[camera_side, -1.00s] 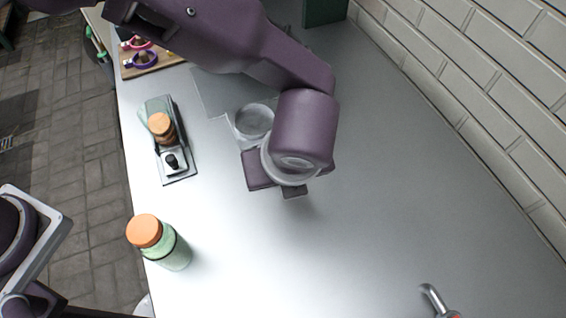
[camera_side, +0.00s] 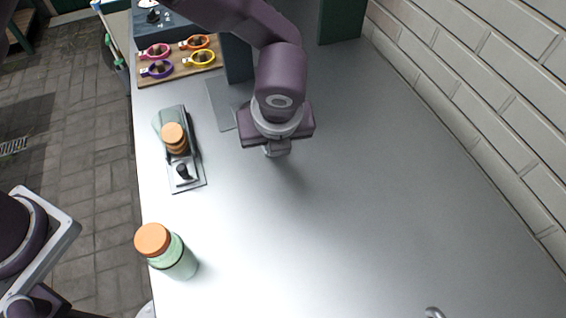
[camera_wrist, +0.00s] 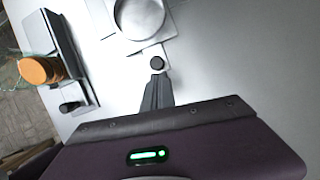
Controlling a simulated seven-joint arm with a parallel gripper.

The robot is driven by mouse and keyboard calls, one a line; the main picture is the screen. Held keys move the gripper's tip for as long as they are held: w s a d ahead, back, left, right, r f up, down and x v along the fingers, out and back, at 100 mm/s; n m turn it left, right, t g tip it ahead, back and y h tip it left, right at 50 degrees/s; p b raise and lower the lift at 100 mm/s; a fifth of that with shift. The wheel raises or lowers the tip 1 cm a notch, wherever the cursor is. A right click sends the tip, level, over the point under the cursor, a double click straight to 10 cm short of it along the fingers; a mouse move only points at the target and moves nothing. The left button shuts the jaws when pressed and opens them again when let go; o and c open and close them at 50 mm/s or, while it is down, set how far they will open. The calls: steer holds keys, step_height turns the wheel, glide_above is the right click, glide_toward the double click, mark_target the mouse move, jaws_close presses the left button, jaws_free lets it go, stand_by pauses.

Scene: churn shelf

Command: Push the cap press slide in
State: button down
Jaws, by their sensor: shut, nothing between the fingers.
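The cap press slide appears to be the light plate with a round metal cup (camera_wrist: 140,18) and a small black knob (camera_wrist: 157,63) in the wrist view. In the side view my arm and gripper hide the cup. A grey base plate (camera_side: 221,104) shows there, leading toward a dark green upright (camera_side: 237,58). My gripper (camera_wrist: 157,82) is shut and empty, pointing down. Its fingertips are close to the knob in the wrist view; I cannot tell whether they touch. In the side view my gripper (camera_side: 277,150) is low over the counter, right of the plate.
Left of the plate stands a narrow fixture (camera_side: 187,184) with cork-coloured discs (camera_side: 174,138) and a black knob (camera_side: 183,171). A green jar with an orange lid (camera_side: 153,239) stands near the front left edge. A board (camera_side: 150,79) holds coloured rings.

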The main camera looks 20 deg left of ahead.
steer(key=w+a, duration=0.4)
steer(key=shift+w+a, duration=0.3)
steer(key=shift+a, duration=0.1)
steer(key=s+d, duration=0.2)
steer(key=shift+s+d, duration=0.1)
steer(key=shift+s, duration=0.25)
steer(key=shift+s+d+r, duration=0.6)
steer(key=shift+s+r, duration=0.1)
steer(key=shift+r, duration=0.15)
steer(key=v, duration=0.8)
steer(key=s+a+r+n, duration=0.1)
steer(key=a+r+n, duration=0.5)
steer(key=a+r, duration=0.15)
steer(key=s+a+r+n+h, duration=0.1)
steer(key=s+a+r+n, duration=0.45)
steer(key=a+n, duration=0.4)
steer(key=s+a+f+n+t+h, duration=0.1)
steer(key=s+a+n, duration=0.5)
steer(key=s+n, duration=0.6)
steer(key=shift+s+a+n+t, duration=0.2)
steer(key=shift+s+n+t, duration=0.05)
steer(key=shift+n+t, duration=0.4)
